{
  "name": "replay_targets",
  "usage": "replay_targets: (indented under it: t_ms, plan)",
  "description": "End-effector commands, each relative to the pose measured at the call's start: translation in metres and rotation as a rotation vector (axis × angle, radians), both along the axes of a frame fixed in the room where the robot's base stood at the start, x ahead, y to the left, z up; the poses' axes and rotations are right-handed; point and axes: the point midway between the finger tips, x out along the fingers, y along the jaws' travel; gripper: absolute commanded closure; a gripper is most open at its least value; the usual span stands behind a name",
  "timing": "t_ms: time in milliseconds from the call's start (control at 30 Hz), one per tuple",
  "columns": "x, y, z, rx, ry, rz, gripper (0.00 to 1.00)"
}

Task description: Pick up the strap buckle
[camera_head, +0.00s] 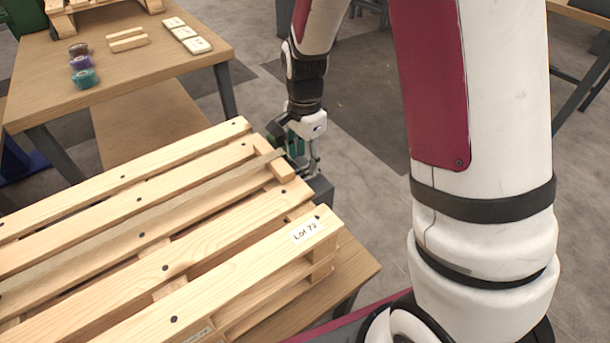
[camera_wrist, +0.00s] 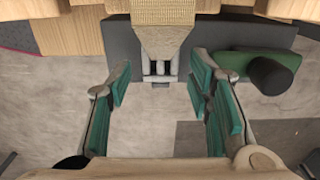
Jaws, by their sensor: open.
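My gripper (camera_wrist: 158,88) is open, with one teal-padded finger on each side of the buckle's line and a wide gap to both. Nothing is held between the pads. In the head view my gripper (camera_head: 302,155) is beside the pallet's far right end, pointing down. The strap (camera_head: 150,204) runs along the pallet top there. I cannot make out the buckle in that view.
The wooden pallet (camera_head: 165,268) lies on a table left of my gripper. A dark grey block (camera_wrist: 120,42) is behind the buckle, with a green and black part (camera_wrist: 268,70) to its right. A side table (camera_head: 150,62) holds tape rolls (camera_head: 84,78) and small items.

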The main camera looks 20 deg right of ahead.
Motion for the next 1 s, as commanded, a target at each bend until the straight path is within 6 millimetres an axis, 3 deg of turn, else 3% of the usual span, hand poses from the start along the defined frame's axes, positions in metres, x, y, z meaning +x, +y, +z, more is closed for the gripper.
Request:
replay_targets:
  t_ms: [200,467,667,1000]
  plan:
    - [0.001,-0.002,-0.034,0.000,0.003,0.000,0.53]
    - [0.001,-0.002,-0.038,-0.001,-0.001,0.000,0.53]
    - [0.001,-0.002,-0.037,-0.001,0.000,0.000,0.93]
    - [0.001,-0.002,-0.033,-0.001,-0.001,0.000,0.93]
